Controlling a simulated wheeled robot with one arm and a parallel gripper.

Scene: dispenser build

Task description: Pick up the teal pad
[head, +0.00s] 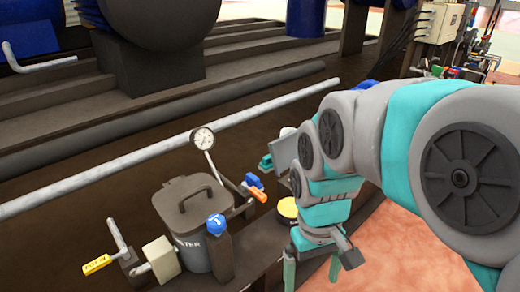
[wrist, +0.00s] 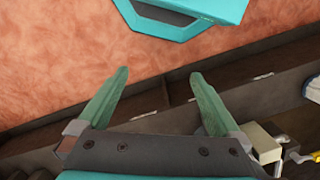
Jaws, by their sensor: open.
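A small teal piece (head: 265,162) shows in the head view on the dark bench, left of my arm and next to a grey panel. It may be the teal pad; it is small and partly hidden, so I cannot tell for sure. My gripper (head: 312,272) hangs in front of it and to the right, fingers pointing down past the bench's front edge. In the wrist view my gripper (wrist: 160,73) has its two green fingers wide apart with nothing between them. No teal pad can be made out between or beside the fingers there.
A grey canister (head: 193,215) with a handled lid, a dial gauge (head: 203,138), a blue knob (head: 216,224) and a yellow-handled valve (head: 97,264) crowd the bench left of my gripper. A yellow-topped round item (head: 288,208) sits close by. The reddish floor (head: 400,250) is clear.

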